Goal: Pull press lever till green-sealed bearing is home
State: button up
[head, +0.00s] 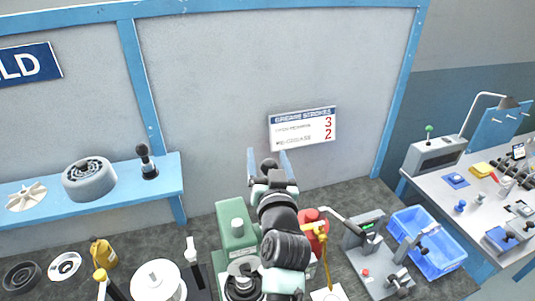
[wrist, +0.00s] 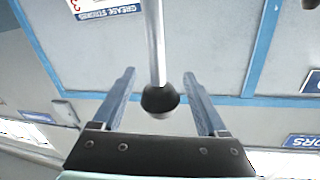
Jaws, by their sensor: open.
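The press lever, a bright metal rod (wrist: 154,40) with a black ball knob (wrist: 160,99), shows in the wrist view. My gripper (wrist: 159,75) is open, with one blue finger on each side of the knob and visible gaps between. The knob looks untouched. In the head view my gripper (head: 268,158) points up toward the wall, and a dark knob shows between its fingers. The green press (head: 236,226) stands just left of my arm, partly hidden by it. A grey round part (head: 240,268) sits low on it. I cannot make out a green-sealed bearing.
A red container (head: 312,222) and a brass-coloured fitting stand close right of my arm. A grey device (head: 362,240) and a blue bin (head: 440,255) are further right. A white spool (head: 158,282) stands left. A blue shelf (head: 115,194) runs along the wall.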

jog(key=shift+w, duration=0.2)
grip_shut()
dwell(0.4)
dwell(1.0)
